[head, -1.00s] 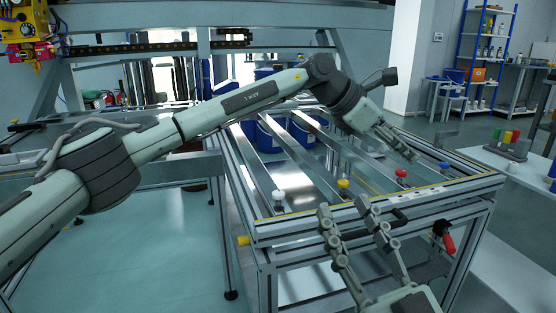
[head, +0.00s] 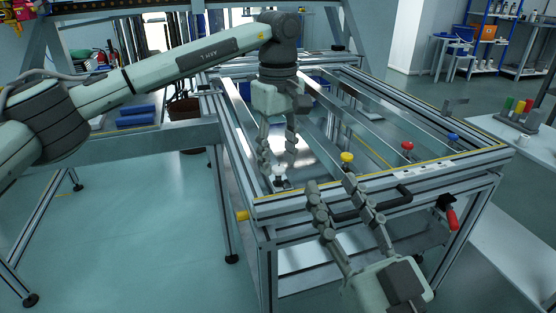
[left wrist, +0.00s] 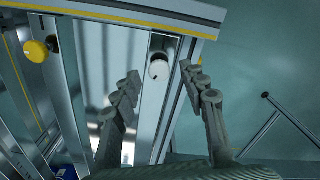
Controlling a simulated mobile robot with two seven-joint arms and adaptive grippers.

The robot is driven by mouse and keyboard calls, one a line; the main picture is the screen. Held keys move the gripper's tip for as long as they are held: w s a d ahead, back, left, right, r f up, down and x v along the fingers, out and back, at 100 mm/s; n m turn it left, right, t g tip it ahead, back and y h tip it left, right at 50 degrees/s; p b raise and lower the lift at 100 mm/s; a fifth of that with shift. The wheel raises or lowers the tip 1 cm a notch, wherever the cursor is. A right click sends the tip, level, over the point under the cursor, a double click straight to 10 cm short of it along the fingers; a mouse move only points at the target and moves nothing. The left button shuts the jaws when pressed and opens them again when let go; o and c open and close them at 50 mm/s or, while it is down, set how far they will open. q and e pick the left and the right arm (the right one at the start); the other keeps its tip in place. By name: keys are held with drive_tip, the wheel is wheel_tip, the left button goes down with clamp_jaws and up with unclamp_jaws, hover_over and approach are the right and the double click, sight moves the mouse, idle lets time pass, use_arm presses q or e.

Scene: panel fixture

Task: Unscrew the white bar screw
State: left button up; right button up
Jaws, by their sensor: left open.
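The white bar screw (head: 279,174) stands at the near left end of the fixture, on the leftmost bar. Its round white head also shows in the left wrist view (left wrist: 159,69), lying ahead of and between my left fingers. My left gripper (head: 277,156) points down just above the screw, open, with its fingers on either side and apart from the head as far as I can see. In the left wrist view my left fingers (left wrist: 160,80) are spread and empty. My right gripper (head: 331,186) has its fingers apart and empty, in front of the fixture's near rail.
A yellow screw (head: 346,158), a red screw (head: 407,147) and a blue screw (head: 452,138) stand to the right. A black handle (head: 403,194) is on the near rail beside my right fingers. A red-handled clamp (head: 451,217) hangs at the right. Floor at left is clear.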

use_arm(q)
drive_tip(key=shift+f, duration=0.45)
drive_tip(key=shift+c, duration=0.5)
clamp_jaws()
drive_tip(key=shift+n, duration=0.4)
